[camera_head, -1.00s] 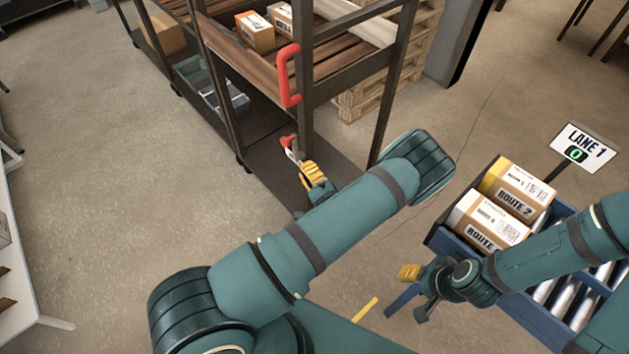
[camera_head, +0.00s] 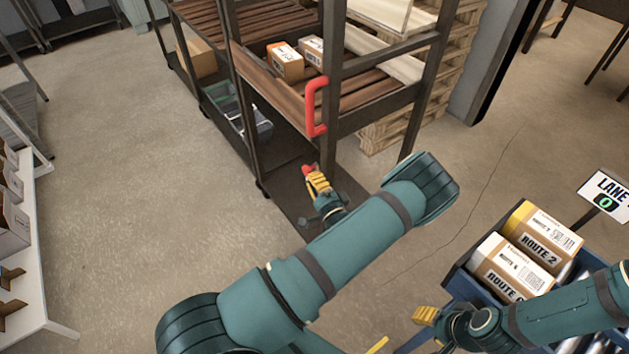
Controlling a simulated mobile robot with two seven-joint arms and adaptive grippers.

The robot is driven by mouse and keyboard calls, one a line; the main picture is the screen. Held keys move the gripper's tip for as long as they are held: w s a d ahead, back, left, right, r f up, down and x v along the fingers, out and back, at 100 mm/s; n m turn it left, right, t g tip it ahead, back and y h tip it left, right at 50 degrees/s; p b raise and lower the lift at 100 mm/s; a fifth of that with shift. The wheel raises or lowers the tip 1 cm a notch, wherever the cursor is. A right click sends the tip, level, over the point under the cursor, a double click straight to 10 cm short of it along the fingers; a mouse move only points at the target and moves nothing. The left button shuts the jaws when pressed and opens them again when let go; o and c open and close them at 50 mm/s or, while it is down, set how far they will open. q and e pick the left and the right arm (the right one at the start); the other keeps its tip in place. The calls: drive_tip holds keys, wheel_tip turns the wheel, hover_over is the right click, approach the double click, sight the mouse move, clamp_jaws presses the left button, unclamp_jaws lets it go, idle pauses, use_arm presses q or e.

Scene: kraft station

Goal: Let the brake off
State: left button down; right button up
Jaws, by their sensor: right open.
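The brake lever (camera_head: 308,168) is a small red-tipped lever low at the near corner post of the dark-framed cart (camera_head: 333,60). My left gripper (camera_head: 314,178), with yellow fingers, is right at the lever and hides most of it. I cannot tell whether its fingers are around the lever or only beside it, or whether they are shut. My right gripper (camera_head: 424,316), also yellow-fingered, is open beside the blue roller conveyor at the lower right, away from the cart.
A red handle (camera_head: 316,106) is fixed to the cart post above the lever. Boxes (camera_head: 286,62) sit on the cart's slatted shelf. Route-labelled boxes (camera_head: 541,238) lie on the conveyor by the Lane sign (camera_head: 606,190). A white table (camera_head: 40,285) stands at left. Open floor lies between.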

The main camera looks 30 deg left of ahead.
sight(305, 169)
use_arm(q)
drive_tip(key=shift+a+r, duration=0.1)
drive_tip(key=shift+a+h+p, duration=0.15)
drive_tip(key=shift+h+p, duration=0.2)
drive_tip(key=shift+h, duration=0.05)
drive_tip(key=shift+w+r+g, duration=0.1)
drive_tip(key=shift+g, duration=0.2)
drive_tip(key=shift+w+a+r+g+h+p, duration=0.2)
drive_tip(key=shift+a+h+p, duration=0.2)
drive_tip(key=shift+p, duration=0.15)
drive_tip(key=shift+w+a+r+g+h+p, duration=0.1)
drive_tip(key=shift+a+r+g+h+p, duration=0.1)
drive_tip(key=shift+a+h+p, duration=0.25)
drive_tip(key=shift+w+a+n+g+h+p, duration=0.2)
drive_tip(key=shift+a+g+h+p, duration=0.15)
drive_tip(key=shift+a+h+p, duration=0.25)
drive_tip(key=shift+w+a+n+g+h+p, duration=0.2)
drive_tip(key=shift+a+g+h+p, duration=0.2)
drive_tip(key=shift+p, duration=0.25)
drive_tip(key=w+a+f+g+h+p, duration=0.1)
drive_tip(key=w+a+f+g+h, duration=0.1)
drive_tip(key=h, duration=0.5)
drive_tip(key=a+f+g, duration=0.1)
drive_tip(key=a+f, duration=0.1)
drive_tip(key=a, duration=0.1)
drive_tip(key=shift+w+a+n, duration=0.15)
drive_tip(key=shift+a+n, duration=0.05)
drive_tip(key=shift+n, duration=0.1)
drive_tip(key=shift+f, duration=0.1)
